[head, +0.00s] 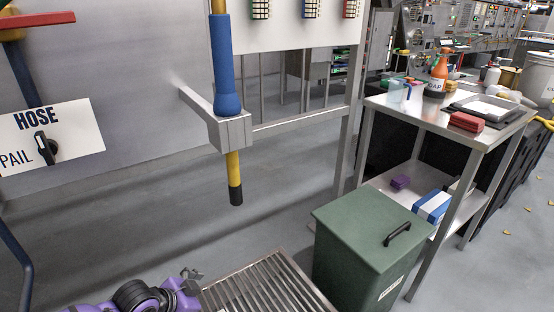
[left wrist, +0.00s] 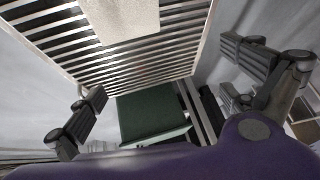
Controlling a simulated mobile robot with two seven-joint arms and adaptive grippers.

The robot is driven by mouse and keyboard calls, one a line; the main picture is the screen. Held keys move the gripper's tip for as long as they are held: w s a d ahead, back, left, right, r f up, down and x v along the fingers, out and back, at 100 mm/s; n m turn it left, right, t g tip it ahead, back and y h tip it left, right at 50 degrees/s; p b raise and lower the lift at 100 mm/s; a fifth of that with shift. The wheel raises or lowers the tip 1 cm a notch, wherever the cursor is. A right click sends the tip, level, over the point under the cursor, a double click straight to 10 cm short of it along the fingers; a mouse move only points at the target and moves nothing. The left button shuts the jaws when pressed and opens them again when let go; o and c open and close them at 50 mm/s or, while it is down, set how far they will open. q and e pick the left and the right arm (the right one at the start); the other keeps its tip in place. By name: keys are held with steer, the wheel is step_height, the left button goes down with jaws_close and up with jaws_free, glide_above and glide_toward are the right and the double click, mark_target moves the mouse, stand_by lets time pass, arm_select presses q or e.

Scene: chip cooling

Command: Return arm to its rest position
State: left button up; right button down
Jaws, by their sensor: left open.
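My left arm is purple with dark joints and enters at the bottom left of the head view. A small part of its gripper (head: 191,273) shows there, beside the left edge of a slatted metal grate (head: 262,285). In the left wrist view my left gripper (left wrist: 165,73) has its dark fingers spread wide with nothing between them. The grate (left wrist: 150,62) lies beyond the fingers, with a pale beige flat piece (left wrist: 120,18) at the top of the picture. My right gripper is not in view.
A green lidded bin (head: 368,225) stands right of the grate; it also shows in the left wrist view (left wrist: 150,115). A steel table (head: 400,108) is behind it. A blue-gripped hose pipe (head: 225,75) hangs in a bracket. A HOSE/PAIL sign (head: 80,120) is at left. The middle floor is clear.

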arm_select(q)
steer(key=s+r+n+t+y+p, duration=0.1)
steer(key=s+r+n+p, duration=0.2)
steer(key=s, duration=0.9)
steer(key=s+r+n+t+y+p, duration=0.1)
steer(key=s+r+n+p, duration=0.2)
steer(key=s+r+p, duration=0.6)
steer(key=s+r+n+y+p, duration=0.1)
steer(key=s+r+n+p, duration=0.2)
steer(key=s+p, duration=1.1)
step_height(320, 180, up, 3)
steer(key=shift+s+f+n+t+y, duration=0.1)
steer(key=shift+s+n+t+y, duration=0.25)
steer(key=shift+s, duration=0.65)
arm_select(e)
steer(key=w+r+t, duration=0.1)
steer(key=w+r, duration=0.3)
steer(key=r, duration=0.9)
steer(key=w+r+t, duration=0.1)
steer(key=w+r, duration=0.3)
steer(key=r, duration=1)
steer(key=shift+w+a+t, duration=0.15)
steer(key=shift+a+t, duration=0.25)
